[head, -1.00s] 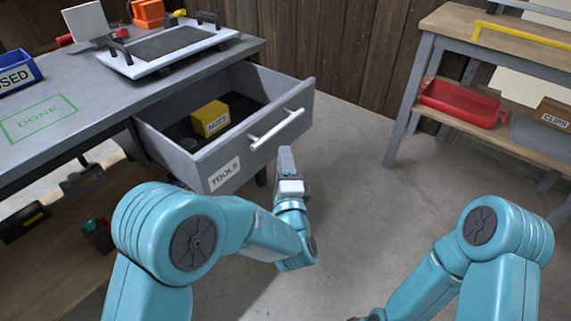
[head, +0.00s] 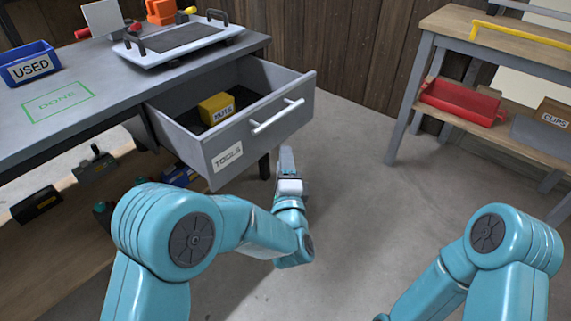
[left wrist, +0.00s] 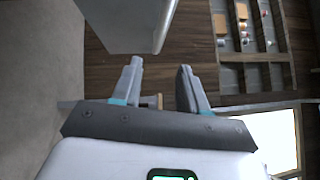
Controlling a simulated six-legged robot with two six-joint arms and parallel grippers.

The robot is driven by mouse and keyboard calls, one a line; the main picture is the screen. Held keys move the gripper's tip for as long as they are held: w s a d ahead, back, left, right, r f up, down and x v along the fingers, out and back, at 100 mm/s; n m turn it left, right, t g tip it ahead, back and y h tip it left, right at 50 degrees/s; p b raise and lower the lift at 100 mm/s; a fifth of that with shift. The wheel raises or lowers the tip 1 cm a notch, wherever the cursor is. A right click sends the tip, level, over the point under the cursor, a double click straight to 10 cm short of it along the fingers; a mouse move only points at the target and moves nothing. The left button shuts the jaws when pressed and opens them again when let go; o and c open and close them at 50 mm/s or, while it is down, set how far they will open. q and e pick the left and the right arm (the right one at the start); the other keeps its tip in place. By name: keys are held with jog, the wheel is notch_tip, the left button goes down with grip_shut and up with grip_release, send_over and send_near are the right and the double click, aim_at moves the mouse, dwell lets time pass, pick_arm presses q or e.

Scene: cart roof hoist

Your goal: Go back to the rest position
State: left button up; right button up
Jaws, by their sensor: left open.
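My left gripper (head: 287,163) is in front of the open TOOLS drawer, below its handle and apart from it. In the left wrist view the two fingers (left wrist: 160,88) are spread with nothing between them. My right arm comes in at the lower right of the head view; its gripper is not in view. The grey drawer (head: 226,157) labelled TOOLS is pulled out of the workbench. A yellow box labelled NUTS (head: 216,108) sits inside it. The silver drawer handle (head: 277,116) is free.
The grey workbench (head: 110,112) carries a blue USED bin (head: 30,65), a green DONE outline and a white tray (head: 180,41). A shelf unit (head: 428,45) with a red bin (head: 460,100) stands at the right. The floor between is clear.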

dwell(0.4)
pick_arm(q)
jog(key=s+a+f+n+g+h, duration=0.1)
jog(key=s+a+f+n+g, duration=0.2)
jog(key=f, duration=0.5)
jog(key=s+a+f+n+g+h, duration=0.1)
jog(key=s+a+f+n+g, duration=0.15)
jog(key=f, duration=0.45)
jog(key=s+a+f+n+g+h, duration=0.1)
jog(key=s+a+f+n+g, duration=0.2)
jog(key=f, duration=0.5)
jog(key=s+a+f+n+g+h, duration=0.1)
jog(key=s+f+n+g, duration=0.45)
jog(key=s, duration=0.55)
jog(key=s+a+f+n+g+h, duration=0.15)
jog(key=s+f+n+g, duration=0.35)
jog(key=s, duration=0.5)
jog(key=s+d+r+n+p, duration=0.1)
jog(key=s+r+p, duration=0.2)
jog(key=r+p, duration=2.8)
jog(key=shift+r, duration=0.5)
